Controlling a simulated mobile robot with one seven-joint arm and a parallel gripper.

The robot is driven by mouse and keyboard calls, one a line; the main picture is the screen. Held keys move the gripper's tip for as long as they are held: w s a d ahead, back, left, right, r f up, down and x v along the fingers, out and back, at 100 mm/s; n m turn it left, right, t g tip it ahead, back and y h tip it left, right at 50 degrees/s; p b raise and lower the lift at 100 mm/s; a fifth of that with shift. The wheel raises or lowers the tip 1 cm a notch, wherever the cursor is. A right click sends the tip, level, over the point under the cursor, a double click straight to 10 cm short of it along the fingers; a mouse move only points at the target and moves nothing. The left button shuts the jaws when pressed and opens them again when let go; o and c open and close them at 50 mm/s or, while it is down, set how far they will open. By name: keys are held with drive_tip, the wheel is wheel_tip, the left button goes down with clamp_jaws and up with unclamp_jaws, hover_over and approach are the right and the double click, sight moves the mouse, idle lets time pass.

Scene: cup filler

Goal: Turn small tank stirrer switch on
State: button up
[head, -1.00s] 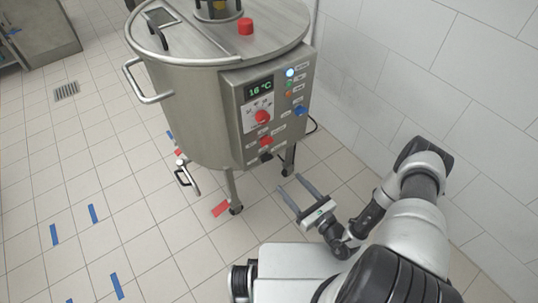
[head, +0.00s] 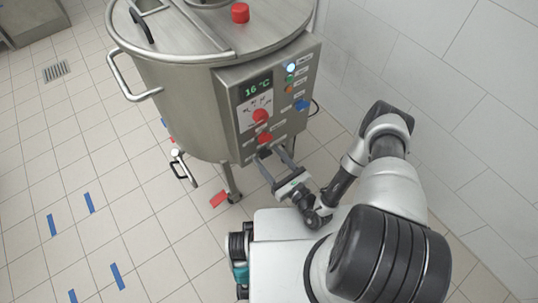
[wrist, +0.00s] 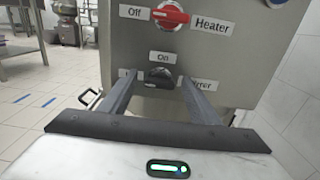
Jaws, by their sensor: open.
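The small tank (head: 175,105) is a round steel vessel on legs with a control panel (head: 226,98) on its right front. In the wrist view, a black rotary switch (wrist: 160,78) sits low on the panel, below a label reading "On". The label to its right is partly hidden and ends in "rer". My gripper (head: 273,165) is open in front of the lower panel. In the wrist view its two fingers (wrist: 157,92) stand on either side of the black switch. I cannot tell whether they touch it.
A red heater switch (wrist: 170,15) is just above the black one. The panel also has a display (head: 256,88), a red knob (head: 261,116) and a blue knob (head: 302,105). A white tiled wall (head: 440,80) is on the right. Open tiled floor (head: 130,220) lies to the left.

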drive_tip(key=c, duration=1.1)
drive_tip(key=shift+o, duration=0.2)
drive_tip(key=m+b, duration=0.1)
drive_tip(key=m, duration=0.2)
drive_tip(key=shift+w+d+m+b, duration=0.1)
drive_tip(key=shift+d+m+b, duration=0.05)
drive_tip(key=shift+m+b, duration=0.25)
drive_tip(key=shift+w+f+m+b, duration=0.1)
drive_tip(key=shift+m+b, duration=0.85)
drive_tip(key=shift+m, duration=2.6)
drive_tip(key=shift+f+m+b, duration=0.1)
drive_tip(key=shift+m+b, duration=0.85)
drive_tip(key=shift+m, duration=2.6)
